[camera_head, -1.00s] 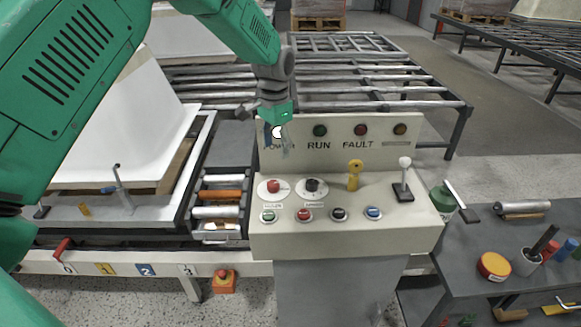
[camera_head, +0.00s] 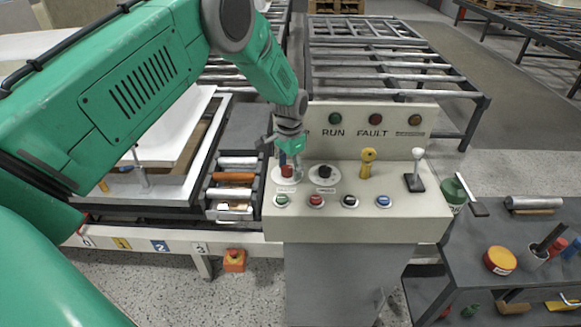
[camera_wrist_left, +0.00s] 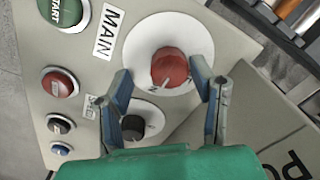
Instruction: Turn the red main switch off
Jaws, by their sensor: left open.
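The red main switch (camera_wrist_left: 170,67) is a round knob on a white disc, beside a MAIN label (camera_wrist_left: 106,32), in the left wrist view. In the head view the red switch (camera_head: 287,171) is on the left of the control panel, partly hidden by my gripper. My left gripper (camera_wrist_left: 164,82) is open, with its two fingers spread on either side of the knob's lower side in the wrist view. In the head view the left gripper (camera_head: 287,160) is right over the switch. I cannot tell whether a finger touches the knob. My right gripper is not in view.
A black selector knob (camera_head: 325,172) sits close to the right of the switch. Several push buttons, such as the green one (camera_head: 282,200), line the front. A yellow lever (camera_head: 367,162) and a white-topped lever (camera_head: 416,170) stand farther right. The upright lamp panel (camera_head: 372,122) rises behind.

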